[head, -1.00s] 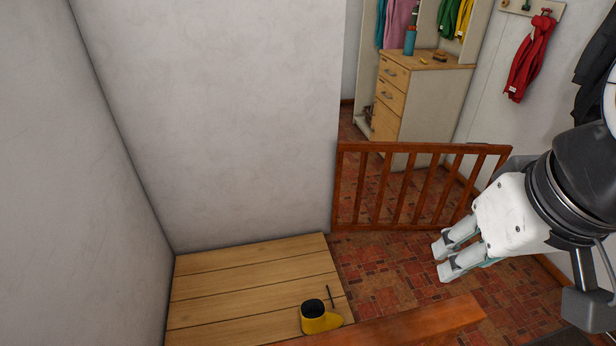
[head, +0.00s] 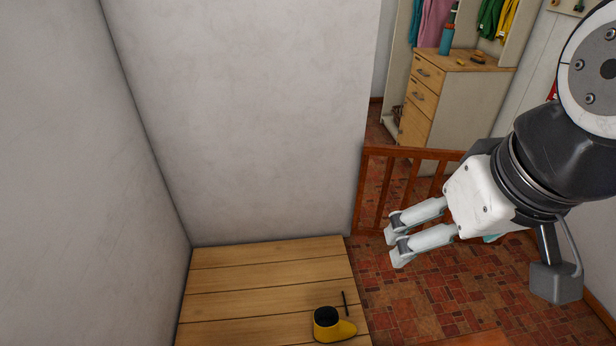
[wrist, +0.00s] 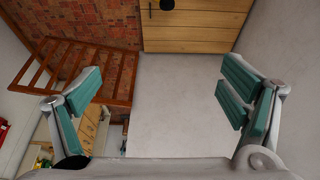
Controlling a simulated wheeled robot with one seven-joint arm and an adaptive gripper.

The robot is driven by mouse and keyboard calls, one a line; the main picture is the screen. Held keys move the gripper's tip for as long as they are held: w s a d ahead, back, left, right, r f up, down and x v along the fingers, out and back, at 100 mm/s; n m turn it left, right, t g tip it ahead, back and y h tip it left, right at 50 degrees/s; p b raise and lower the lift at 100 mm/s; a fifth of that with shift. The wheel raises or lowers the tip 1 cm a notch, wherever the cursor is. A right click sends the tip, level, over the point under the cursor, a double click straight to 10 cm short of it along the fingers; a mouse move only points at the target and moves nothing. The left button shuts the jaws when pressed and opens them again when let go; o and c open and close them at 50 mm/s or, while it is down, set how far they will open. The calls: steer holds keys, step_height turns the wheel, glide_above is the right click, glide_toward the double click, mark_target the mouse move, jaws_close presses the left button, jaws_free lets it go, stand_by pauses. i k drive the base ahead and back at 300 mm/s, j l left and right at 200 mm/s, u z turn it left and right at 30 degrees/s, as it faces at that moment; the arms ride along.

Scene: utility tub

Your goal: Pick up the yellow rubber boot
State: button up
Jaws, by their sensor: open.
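The yellow rubber boot (head: 340,329) stands on a wooden plank platform (head: 230,280) near the bottom of the head view. Its dark round opening faces up and its toe points right. In the wrist view only the boot's dark opening (wrist: 167,5) clearly shows, at the top edge on the planks. My gripper (head: 391,246) is up and to the right of the boot in the head view, apart from it. In the wrist view its teal-padded fingers are wide apart with nothing between them.
A thin dark stick-like item (head: 345,303) lies beside the boot. A wooden slatted gate (head: 372,190) stands behind my gripper. A drawer cabinet (head: 425,90) is beyond it. Plain walls (head: 240,120) bound the platform at the left and back. Red tiled floor (head: 430,290) lies to the right.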

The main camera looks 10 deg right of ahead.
mark_target(329, 329)
steer(key=k+l+z, duration=0.15)
steer(key=l, duration=0.35)
steer(key=k+l+z, duration=0.15)
steer(key=l, duration=0.3)
steer(key=l+z, duration=0.15)
steer(key=l, duration=0.35)
steer(key=k+l, duration=0.05)
